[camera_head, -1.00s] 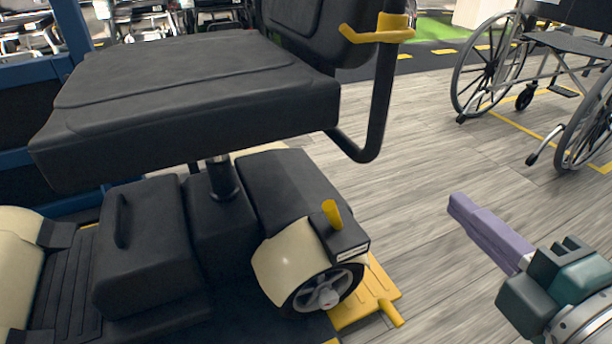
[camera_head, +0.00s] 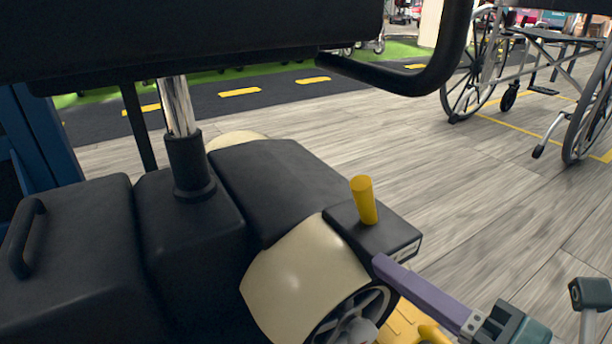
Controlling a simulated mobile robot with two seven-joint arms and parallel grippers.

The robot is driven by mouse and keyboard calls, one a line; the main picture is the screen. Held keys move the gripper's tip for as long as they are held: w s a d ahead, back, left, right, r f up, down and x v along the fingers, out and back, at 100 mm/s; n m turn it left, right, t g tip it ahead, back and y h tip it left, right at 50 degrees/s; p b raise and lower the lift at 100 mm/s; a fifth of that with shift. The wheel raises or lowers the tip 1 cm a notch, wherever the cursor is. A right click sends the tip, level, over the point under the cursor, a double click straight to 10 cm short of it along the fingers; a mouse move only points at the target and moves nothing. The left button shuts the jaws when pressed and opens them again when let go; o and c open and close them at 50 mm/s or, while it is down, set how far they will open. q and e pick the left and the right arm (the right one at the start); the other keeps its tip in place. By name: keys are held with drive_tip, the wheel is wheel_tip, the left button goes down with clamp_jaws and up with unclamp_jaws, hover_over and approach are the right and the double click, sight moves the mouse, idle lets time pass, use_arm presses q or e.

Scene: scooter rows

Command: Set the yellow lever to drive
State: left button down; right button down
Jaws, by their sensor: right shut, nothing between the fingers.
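The yellow lever (camera_head: 364,200) stands up from a black box (camera_head: 385,238) above the scooter's cream rear fender (camera_head: 300,277). It leans slightly to the left at its top. A pale label strip shows on the box's right side, too small to read. My right gripper (camera_head: 380,264) comes in from the lower right with its purple fingers shut and empty. Its tip is close to the box's lower front edge, below and right of the lever. I cannot tell whether it touches the box. My left gripper is not in view.
The scooter's black seat (camera_head: 190,35) overhangs the top, on a metal post (camera_head: 177,108). A black armrest bar (camera_head: 430,75) curves above the lever. A wheelchair (camera_head: 540,80) stands at upper right. Wood-look floor (camera_head: 480,185) is clear between.

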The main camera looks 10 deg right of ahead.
sight(330, 254)
drive_tip(key=b+x, duration=0.2)
drive_tip(key=x, duration=0.7)
drive_tip(key=shift+w+a+f, duration=0.1)
drive_tip(key=shift+w, duration=0.2)
drive_tip(key=shift+w+d+r+p, duration=0.25)
drive_tip(key=shift+d+r, duration=0.1)
drive_tip(key=shift+d, duration=0.25)
drive_tip(key=shift+w+d+r+p, duration=0.15)
drive_tip(key=shift+w+d+r, duration=0.15)
drive_tip(key=shift+d, duration=0.3)
drive_tip(key=shift+s+d+r, duration=0.1)
drive_tip(key=shift+d+r, duration=0.05)
drive_tip(key=shift+d, duration=0.5)
drive_tip(key=shift+a, duration=0.15)
